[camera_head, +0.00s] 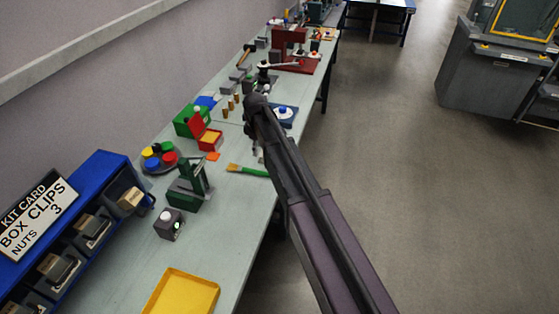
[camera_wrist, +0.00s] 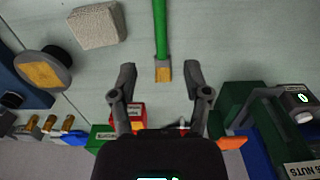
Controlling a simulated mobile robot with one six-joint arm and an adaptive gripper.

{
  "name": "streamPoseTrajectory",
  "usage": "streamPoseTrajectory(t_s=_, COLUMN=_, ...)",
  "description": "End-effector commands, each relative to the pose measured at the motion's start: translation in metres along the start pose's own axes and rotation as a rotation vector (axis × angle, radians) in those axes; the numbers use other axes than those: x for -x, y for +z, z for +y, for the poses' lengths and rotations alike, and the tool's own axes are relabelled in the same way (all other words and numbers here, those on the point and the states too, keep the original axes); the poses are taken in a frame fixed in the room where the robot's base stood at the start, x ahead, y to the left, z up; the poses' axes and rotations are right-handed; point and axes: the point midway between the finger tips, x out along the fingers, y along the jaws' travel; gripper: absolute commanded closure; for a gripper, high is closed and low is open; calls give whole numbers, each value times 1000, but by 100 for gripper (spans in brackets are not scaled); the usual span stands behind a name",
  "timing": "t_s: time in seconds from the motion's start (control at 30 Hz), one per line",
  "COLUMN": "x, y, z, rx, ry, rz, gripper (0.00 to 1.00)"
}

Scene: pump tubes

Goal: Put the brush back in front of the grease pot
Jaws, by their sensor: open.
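The brush (camera_head: 247,170) lies on the bench with its green handle to the right and its tan bristles toward the wall. In the wrist view the brush (camera_wrist: 160,35) has its tan end between my fingertips in the picture. My gripper (camera_wrist: 159,76) is open and empty. How high it is above the brush is unclear. A round grey piece with a tan face (camera_wrist: 42,73) is left of the gripper in the wrist view. It may be the grease pot, but I cannot tell for sure. My arm hides part of the bench in the head view.
A green press (camera_head: 187,188), a red box with yellow inside (camera_head: 209,139) and a tray of coloured caps (camera_head: 160,160) stand near the brush. A pale block (camera_wrist: 97,25) lies left of the brush in the wrist view. A yellow tray (camera_head: 182,294) is at the near end.

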Motion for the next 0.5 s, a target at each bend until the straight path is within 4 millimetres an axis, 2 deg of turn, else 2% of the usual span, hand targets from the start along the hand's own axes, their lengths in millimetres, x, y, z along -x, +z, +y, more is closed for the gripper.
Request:
streamPoseTrajectory(t_s=0.17, x=0, y=11, z=-5, rx=-35, ry=0, rz=0, gripper=38)
streamPoseTrajectory(t_s=0.27, x=0, y=30, z=-12, rx=-100, ry=0, rz=0, gripper=38)
streamPoseTrajectory(t_s=0.37, x=0, y=60, z=-25, rx=-208, ry=0, rz=0, gripper=38)
streamPoseTrajectory(t_s=0.5, x=0, y=114, z=-52, rx=-423, ry=0, rz=-1, gripper=38)
